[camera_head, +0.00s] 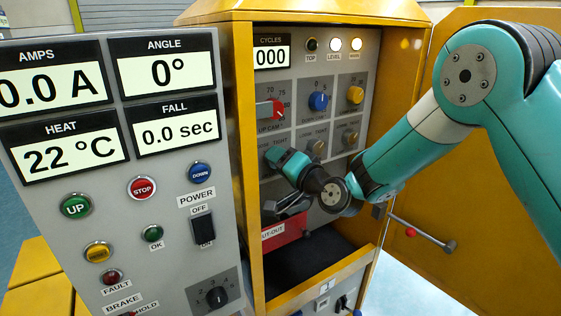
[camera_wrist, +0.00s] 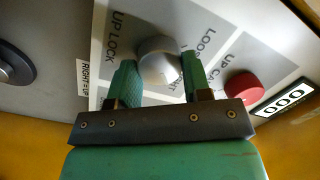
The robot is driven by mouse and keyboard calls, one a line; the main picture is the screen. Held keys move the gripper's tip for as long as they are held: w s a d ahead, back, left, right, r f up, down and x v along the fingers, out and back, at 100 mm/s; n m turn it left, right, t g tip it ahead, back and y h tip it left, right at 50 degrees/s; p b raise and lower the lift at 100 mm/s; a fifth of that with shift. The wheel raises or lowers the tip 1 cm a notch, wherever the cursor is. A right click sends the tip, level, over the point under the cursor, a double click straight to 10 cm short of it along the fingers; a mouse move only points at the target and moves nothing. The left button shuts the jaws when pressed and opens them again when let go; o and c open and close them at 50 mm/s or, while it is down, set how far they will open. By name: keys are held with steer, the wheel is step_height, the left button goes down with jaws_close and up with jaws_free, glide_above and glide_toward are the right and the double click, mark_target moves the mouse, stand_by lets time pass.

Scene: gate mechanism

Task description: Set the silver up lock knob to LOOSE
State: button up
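The silver up lock knob (camera_wrist: 158,60) shows in the wrist view on a grey panel, beside the words UP LOCK. The LOOSE label (camera_wrist: 196,38) is partly covered by a finger. My gripper (camera_wrist: 157,72) has its two green fingers on either side of the knob, with narrow gaps showing at the fingertips. I cannot tell whether either finger touches it. In the head view my gripper (camera_head: 277,157) is at the left part of the cabinet panel and hides the knob. The knob's exact setting is not clear.
A red knob (camera_wrist: 243,87) is to the right of the silver one; it also shows above my gripper in the head view (camera_head: 278,110). Blue (camera_head: 318,101) and yellow (camera_head: 355,95) knobs lie further right. A grey control box (camera_head: 110,210) stands close on the left.

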steer(key=shift+n+b, duration=0.3)
steer(key=shift+b, duration=0.05)
steer(key=shift+s+a+r+n+h+b, duration=0.1)
steer(key=shift+n+h+b, duration=0.3)
steer(key=shift+n+b, duration=2.4)
steer(key=shift+a+n+h+b, duration=0.1)
steer(key=shift+n+h+b, duration=0.3)
steer(key=shift+n+b, duration=2.4)
steer(key=shift+s+a+r+n+h+b, duration=0.1)
steer(key=shift+n+h+b, duration=0.3)
steer(key=shift+n+b, duration=2.4)
steer(key=shift+b, duration=0.4)
steer(key=o, duration=0.9)
steer(key=b+v, duration=0.2)
steer(key=v, duration=1.5)
steer(key=shift+s+d+f, duration=0.1)
steer(key=shift+s, duration=0.1)
